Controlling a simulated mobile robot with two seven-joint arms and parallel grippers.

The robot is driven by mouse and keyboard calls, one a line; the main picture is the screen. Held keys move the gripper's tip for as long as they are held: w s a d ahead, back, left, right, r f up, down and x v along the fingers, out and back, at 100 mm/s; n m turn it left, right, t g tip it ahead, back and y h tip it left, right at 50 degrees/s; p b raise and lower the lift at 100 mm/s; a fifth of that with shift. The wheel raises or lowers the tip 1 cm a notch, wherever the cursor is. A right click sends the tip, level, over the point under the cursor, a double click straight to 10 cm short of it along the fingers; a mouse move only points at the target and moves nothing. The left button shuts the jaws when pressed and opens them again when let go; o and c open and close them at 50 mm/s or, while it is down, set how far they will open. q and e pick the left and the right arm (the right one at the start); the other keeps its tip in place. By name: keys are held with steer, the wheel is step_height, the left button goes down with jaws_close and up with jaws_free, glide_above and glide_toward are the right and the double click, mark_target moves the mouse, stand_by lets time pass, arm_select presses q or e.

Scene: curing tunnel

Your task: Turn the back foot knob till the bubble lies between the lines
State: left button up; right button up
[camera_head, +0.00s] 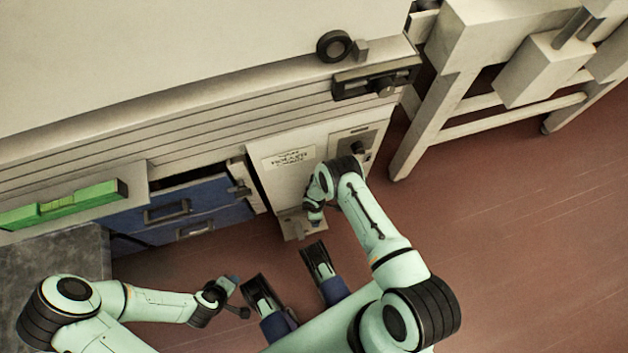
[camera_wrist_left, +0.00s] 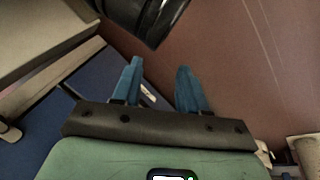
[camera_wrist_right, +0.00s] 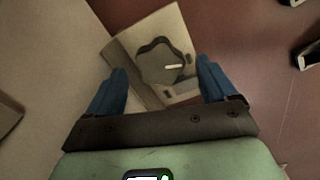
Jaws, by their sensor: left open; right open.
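In the right wrist view a dark lobed knob (camera_wrist_right: 162,66) with a white pointer mark sits on a cream foot bracket (camera_wrist_right: 122,44). My right gripper (camera_wrist_right: 160,80) is open, with its blue fingers on either side of the knob's near part; whether they touch it I cannot tell. In the head view my right gripper (camera_head: 313,213) is over the bracket (camera_head: 300,232) and hides the knob. A green level (camera_head: 88,198) lies on a ledge at the left; its bubble is too small to read. My left gripper (camera_head: 236,283) is open and empty, and its fingers show in the left wrist view (camera_wrist_left: 160,85).
A cream cabinet panel with a printed label (camera_head: 289,161) stands behind the right gripper. Blue drawers (camera_head: 170,212) are left of it. A white stand (camera_head: 455,95) is at the upper right. The red floor (camera_head: 500,230) at the right is clear.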

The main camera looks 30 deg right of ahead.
steer(key=shift+f, duration=1)
arm_select(q)
steer(key=shift+w+a+f, duration=0.35)
steer(key=shift+w+f, duration=0.05)
steer(key=shift+w, duration=0.3)
arm_select(e)
steer(key=c, duration=1.1)
steer(key=shift+o, duration=0.2)
arm_select(q)
steer(key=shift+w+f+b, duration=0.1)
steer(key=shift+b, duration=0.25)
arm_select(e)
steer(key=shift+m, duration=0.3)
